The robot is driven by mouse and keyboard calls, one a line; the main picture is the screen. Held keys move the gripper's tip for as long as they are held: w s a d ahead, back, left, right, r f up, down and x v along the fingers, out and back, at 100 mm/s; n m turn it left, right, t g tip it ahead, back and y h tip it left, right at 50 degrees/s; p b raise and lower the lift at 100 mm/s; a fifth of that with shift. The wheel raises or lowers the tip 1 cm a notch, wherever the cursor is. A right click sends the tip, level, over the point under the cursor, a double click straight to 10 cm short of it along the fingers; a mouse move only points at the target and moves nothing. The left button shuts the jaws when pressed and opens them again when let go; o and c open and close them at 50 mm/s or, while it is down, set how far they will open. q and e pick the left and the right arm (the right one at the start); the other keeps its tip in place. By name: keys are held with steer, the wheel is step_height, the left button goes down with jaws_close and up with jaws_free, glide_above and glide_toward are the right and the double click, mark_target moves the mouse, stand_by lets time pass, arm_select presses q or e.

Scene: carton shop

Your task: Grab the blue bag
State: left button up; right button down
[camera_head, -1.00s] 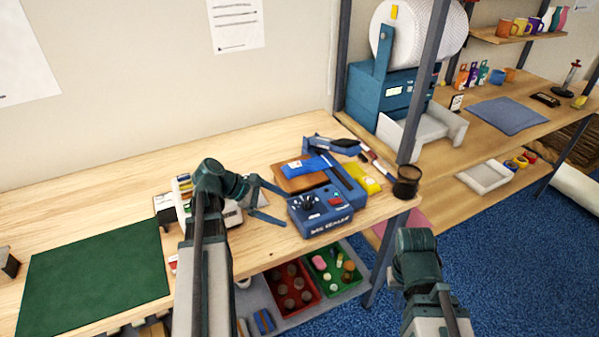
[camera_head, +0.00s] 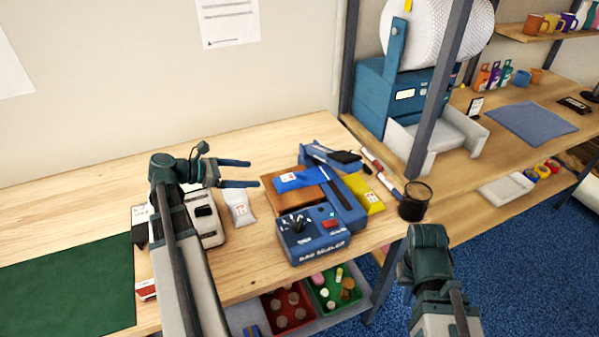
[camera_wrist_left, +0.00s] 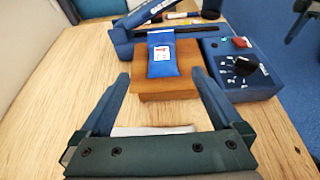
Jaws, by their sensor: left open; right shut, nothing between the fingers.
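The blue bag (camera_head: 298,180) has a white label and lies on a brown wooden block (camera_head: 282,193), beside the bag sealer's raised arm. In the left wrist view the blue bag (camera_wrist_left: 163,60) is upright in the picture, centred beyond the fingertips. My left gripper (camera_head: 254,173) is open and empty, pointing right toward the bag and block, short of them. In its wrist view the open jaws (camera_wrist_left: 162,77) frame the block's near side. My right arm shows at the lower right of the head view; its fingers are not visible.
The blue bag sealer (camera_head: 314,237) stands right beside the block. A yellow bag (camera_head: 362,193) lies behind it and a dark cup (camera_head: 415,201) at the table's right end. A pale bag (camera_head: 238,207) lies below my left gripper. A green mat (camera_head: 70,285) is at left.

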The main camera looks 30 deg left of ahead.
arm_select(q)
steer(key=b, duration=0.3)
glide_toward(290, 178)
steer(key=x, duration=0.3)
steer(key=shift+w+r, duration=0.1)
steer(key=shift+w, duration=0.25)
steer(key=shift+w+d, duration=0.25)
steer(key=shift+w, duration=0.05)
steer(key=shift+w+d+f+b, duration=0.2)
steer(key=shift+f+b, duration=0.1)
steer(key=shift+b, duration=0.15)
steer(key=b+x, duration=0.2)
steer(key=x, duration=0.2)
steer(key=shift+d+f, duration=0.1)
steer(key=shift+f, duration=0.2)
steer(key=shift+d, duration=0.1)
